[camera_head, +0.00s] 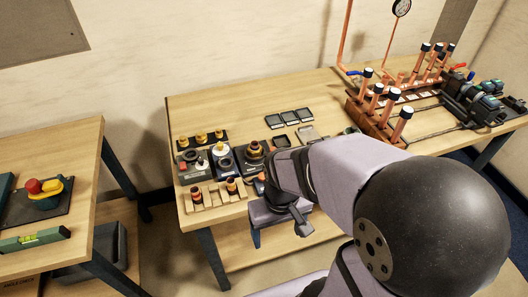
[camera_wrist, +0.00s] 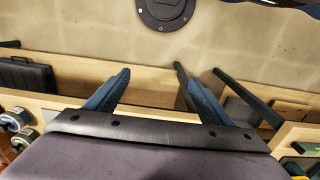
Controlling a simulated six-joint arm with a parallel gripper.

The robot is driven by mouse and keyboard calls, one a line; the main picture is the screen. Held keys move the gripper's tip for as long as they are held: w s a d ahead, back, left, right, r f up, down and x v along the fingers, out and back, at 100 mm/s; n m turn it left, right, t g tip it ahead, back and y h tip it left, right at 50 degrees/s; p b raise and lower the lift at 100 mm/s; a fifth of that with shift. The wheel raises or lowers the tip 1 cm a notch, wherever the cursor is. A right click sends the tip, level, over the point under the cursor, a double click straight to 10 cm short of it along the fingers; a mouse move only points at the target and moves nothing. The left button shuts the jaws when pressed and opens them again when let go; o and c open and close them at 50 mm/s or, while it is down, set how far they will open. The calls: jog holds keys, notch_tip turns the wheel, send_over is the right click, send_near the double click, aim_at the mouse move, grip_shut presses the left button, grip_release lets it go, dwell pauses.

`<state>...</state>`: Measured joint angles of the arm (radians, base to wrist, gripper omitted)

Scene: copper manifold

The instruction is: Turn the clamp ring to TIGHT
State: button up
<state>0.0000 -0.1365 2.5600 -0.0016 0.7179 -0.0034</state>
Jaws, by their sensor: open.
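Several small fixtures with brass tops stand at the left end of the workbench. One is a dark round fitting with a brass centre (camera_head: 254,150), and beside it is a pale round fitting (camera_head: 223,159). I cannot tell which part is the clamp ring, and no TIGHT mark is readable. My gripper (camera_head: 280,236) hangs at the bench's front edge, right of and nearer than these fixtures, touching none of them. In the wrist view its two blue fingers (camera_wrist: 155,84) are apart with nothing between them. My arm hides part of the bench.
A wooden rack (camera_head: 213,195) holds small copper-coloured pieces at the bench's front left. Dark trays (camera_head: 289,116) lie behind. Upright copper pipes (camera_head: 378,102) and dark machinery fill the right. A side table (camera_head: 85,165) carries a red-and-yellow device (camera_head: 44,190) and green level (camera_head: 35,240).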

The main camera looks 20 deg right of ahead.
jog(key=shift+w, duration=0.15)
jog(key=c, duration=0.8)
jog(key=w+d+b, duration=0.1)
jog(key=w, duration=0.4)
jog(key=w+d+n+t+b, duration=0.1)
jog(key=w+b, duration=0.1)
jog(key=w, duration=0.3)
jog(key=w+d+n+t+y+b, duration=0.1)
jog(key=w+d+b, duration=0.1)
jog(key=w, duration=0.4)
jog(key=shift+w, duration=0.1)
jog(key=shift+c, duration=0.6)
jog(key=w+d+r+n+t+b, duration=0.1)
jog(key=w+d+b, duration=0.1)
jog(key=w+d, duration=0.3)
jog(key=w+d+n+t+b, duration=0.1)
jog(key=w+d+n+b, duration=0.15)
jog(key=w, duration=0.55)
jog(key=shift+m+y, duration=0.4)
jog(key=shift+m, duration=0.05)
jog(key=shift+d+p+x, duration=0.15)
jog(key=shift+p+x, duration=0.6)
jog(key=shift+x, duration=0.9)
jog(key=shift+d+p+x, duration=0.15)
jog(key=shift+p+x, duration=0.55)
jog(key=shift+x, duration=1)
grip_shut()
